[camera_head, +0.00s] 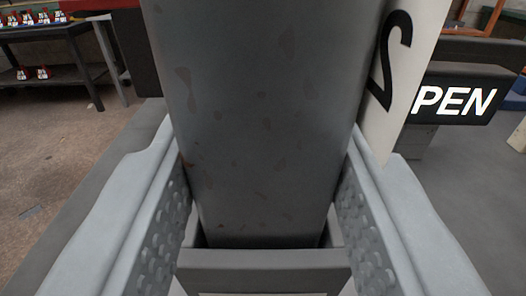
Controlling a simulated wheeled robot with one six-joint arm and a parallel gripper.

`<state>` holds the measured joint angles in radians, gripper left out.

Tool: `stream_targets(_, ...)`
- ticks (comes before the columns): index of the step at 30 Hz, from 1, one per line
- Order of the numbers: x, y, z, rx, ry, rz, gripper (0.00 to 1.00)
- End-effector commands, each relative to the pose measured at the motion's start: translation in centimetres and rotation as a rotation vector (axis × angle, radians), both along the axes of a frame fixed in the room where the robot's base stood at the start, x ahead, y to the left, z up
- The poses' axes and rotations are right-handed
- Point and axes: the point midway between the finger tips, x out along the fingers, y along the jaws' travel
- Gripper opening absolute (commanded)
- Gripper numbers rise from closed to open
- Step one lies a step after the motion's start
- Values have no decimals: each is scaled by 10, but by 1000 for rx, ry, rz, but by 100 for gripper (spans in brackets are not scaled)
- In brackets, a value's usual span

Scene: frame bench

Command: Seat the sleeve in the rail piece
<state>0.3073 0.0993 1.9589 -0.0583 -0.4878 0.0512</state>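A large grey metal piece with worn, brownish specks (265,120), which I take to be the sleeve, fills the middle of the view from the top edge down. My gripper (265,165) has its two pale blue-grey fingers on either side of it. Their bumpy inner pads lie along its left and right sides with no clear gap, so the gripper looks shut on it. Its lower end meets a dark grey rectangular rim (265,270) at the bottom. I cannot tell whether that rim is a separate part. No rail piece can be made out; the grey piece hides what lies behind it.
A white panel with a black 2 (405,75) stands close at the right. A black sign reading PEN (455,98) is beyond it. A dark table (70,45) with small red and white objects stands at the far left. Brown floor (50,140) is clear there.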

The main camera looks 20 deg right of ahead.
Motion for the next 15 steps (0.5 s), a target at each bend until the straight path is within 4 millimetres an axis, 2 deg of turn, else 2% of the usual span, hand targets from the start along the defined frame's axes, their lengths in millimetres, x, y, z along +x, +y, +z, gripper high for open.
stream_targets(15,0,0,-10,-1,-2,0,0)
